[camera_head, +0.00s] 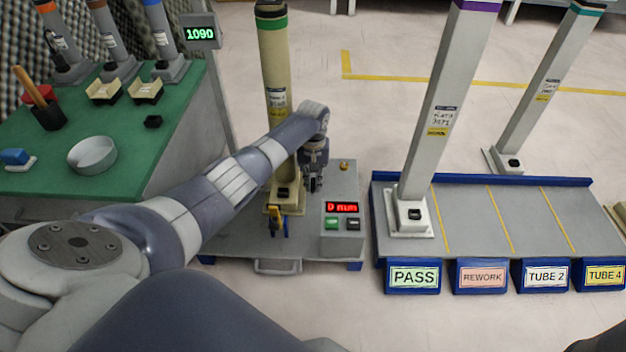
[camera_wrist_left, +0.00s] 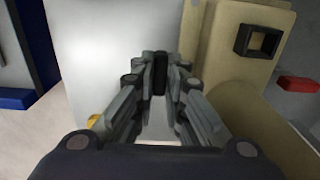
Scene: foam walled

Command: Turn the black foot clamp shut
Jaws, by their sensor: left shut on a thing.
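My left gripper (camera_head: 314,182) reaches down at the right side of the tan tube's foot (camera_head: 284,205) on the grey stand. In the left wrist view its fingers (camera_wrist_left: 160,85) are shut on a narrow upright black piece (camera_wrist_left: 160,68), which I take as the black foot clamp's handle. The rest of that clamp is hidden by the gripper. The tan tube (camera_head: 277,80) with a green band stands upright, and its foot with a black square socket (camera_wrist_left: 258,41) shows beside the fingers.
A control box (camera_head: 343,230) with a red display and green and black buttons stands right of the gripper. A green bench (camera_head: 125,165) is at left.

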